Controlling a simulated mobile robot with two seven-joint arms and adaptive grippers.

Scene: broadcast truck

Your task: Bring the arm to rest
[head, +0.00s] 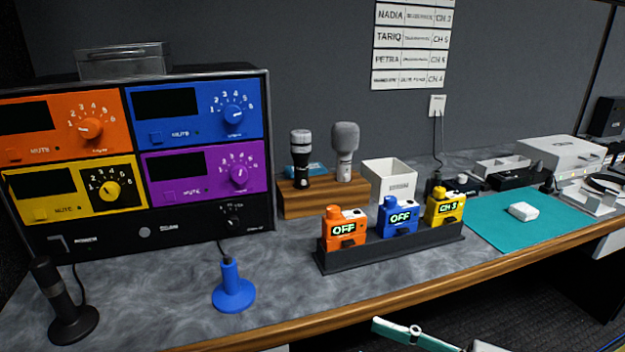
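Part of my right gripper (412,334), teal and white, shows at the bottom edge, right of centre. It lies in front of the desk's wooden front edge, over the dark floor, and touches nothing that I can see. The frame cuts off the rest of it, so whether it is open or shut is unclear. I see nothing held in the visible part. My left gripper is not in view.
The desk (290,318) bears a black rack (150,235) with coloured panels. A dark holder (395,250) carries orange (344,241), blue (398,231) and yellow (446,218) packs. A blue stand (233,294) is near the front edge. A teal mat (490,228) lies right.

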